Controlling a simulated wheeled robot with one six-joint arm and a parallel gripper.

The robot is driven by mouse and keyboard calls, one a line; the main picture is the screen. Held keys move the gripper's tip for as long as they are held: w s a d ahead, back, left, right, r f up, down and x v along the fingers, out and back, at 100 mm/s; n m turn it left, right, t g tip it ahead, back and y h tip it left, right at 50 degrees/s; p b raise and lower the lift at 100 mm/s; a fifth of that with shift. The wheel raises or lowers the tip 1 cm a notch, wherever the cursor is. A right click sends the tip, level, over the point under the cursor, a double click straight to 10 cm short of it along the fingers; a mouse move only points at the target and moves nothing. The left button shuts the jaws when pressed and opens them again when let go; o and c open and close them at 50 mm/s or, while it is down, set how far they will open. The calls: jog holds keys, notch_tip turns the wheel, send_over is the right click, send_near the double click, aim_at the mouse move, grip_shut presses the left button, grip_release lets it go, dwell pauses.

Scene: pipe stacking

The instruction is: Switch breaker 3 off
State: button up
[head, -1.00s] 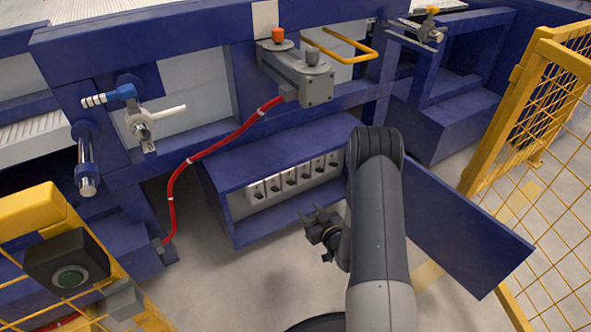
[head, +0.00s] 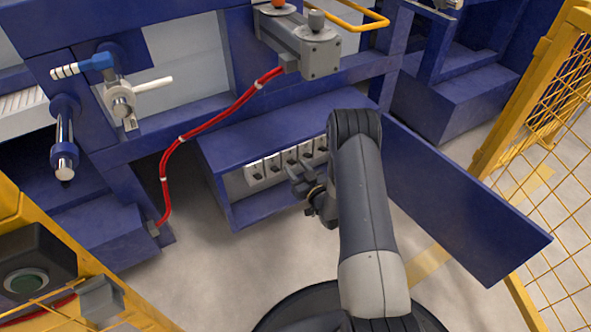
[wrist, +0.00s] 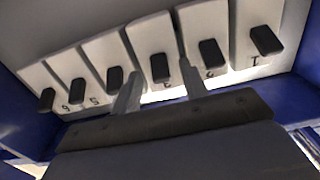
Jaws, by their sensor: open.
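The breaker row (head: 255,172) sits inside a blue open-fronted box (head: 225,150) in the head view. In the wrist view the labels look upside down, with breaker 1 (wrist: 265,40) at the right and breaker 2 (wrist: 212,53) beside it. Breaker 3 (wrist: 160,68) has a black lever on a white body, and appears between my two fingers. My gripper (wrist: 158,72) is open and empty. In the head view my gripper (head: 296,178) is in front of the box. I cannot tell whether the fingers touch the breaker. The label left of 3 is hidden behind a finger.
An open blue door panel (head: 465,205) stands to the right of my arm. A red hose (head: 165,170) hangs left of the box. A grey unit (head: 310,50) juts out above. Yellow mesh fencing (head: 545,130) is at the right. The floor in front is clear.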

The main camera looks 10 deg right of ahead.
jog(key=shift+w+a, duration=0.15)
jog(key=shift+w, duration=0.35)
grip_shut()
